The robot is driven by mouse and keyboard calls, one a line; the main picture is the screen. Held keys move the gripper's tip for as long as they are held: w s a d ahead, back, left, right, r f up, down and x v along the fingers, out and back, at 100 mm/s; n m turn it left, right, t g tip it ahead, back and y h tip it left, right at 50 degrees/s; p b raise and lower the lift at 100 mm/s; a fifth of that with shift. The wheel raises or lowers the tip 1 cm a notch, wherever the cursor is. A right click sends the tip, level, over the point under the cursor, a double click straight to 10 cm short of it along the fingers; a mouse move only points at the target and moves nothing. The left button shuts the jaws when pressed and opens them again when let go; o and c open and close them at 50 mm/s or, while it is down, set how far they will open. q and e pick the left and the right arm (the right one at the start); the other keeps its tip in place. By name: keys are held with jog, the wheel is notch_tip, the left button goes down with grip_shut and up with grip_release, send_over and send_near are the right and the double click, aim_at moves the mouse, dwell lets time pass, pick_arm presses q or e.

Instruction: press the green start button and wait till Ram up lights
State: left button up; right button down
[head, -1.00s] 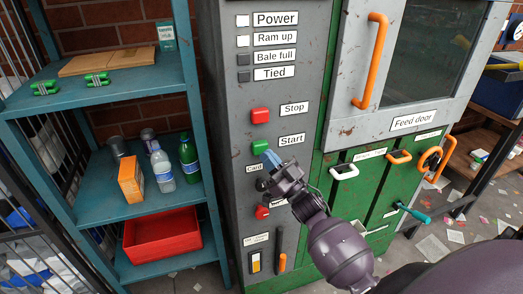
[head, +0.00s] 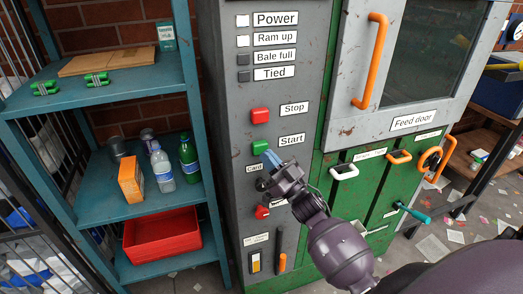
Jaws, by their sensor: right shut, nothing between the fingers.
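The green start button (head: 259,146) sits on the grey control panel, left of the "Start" label (head: 292,140). My right gripper (head: 269,158) is shut and empty, its blue fingertips just below and right of the button. I cannot tell whether the fingertips touch the button. The Ram up lamp (head: 243,40) looks white, like the Power lamp (head: 242,20) above it. The Bale full lamp (head: 243,60) and the Tied lamp (head: 243,76) are dark. My left gripper is not in view.
The red stop button (head: 260,116) is just above the green one. A selector knob (head: 262,184) and another red control (head: 262,212) are below, close to my right gripper. A blue shelf (head: 150,205) with bottles stands left. The feed door (head: 420,120) has an orange handle.

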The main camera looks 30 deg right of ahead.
dwell(0.3)
jog(key=shift+w, duration=0.1)
jog(key=shift+w+d, duration=0.1)
jog(key=shift+w, duration=0.25)
dwell(0.4)
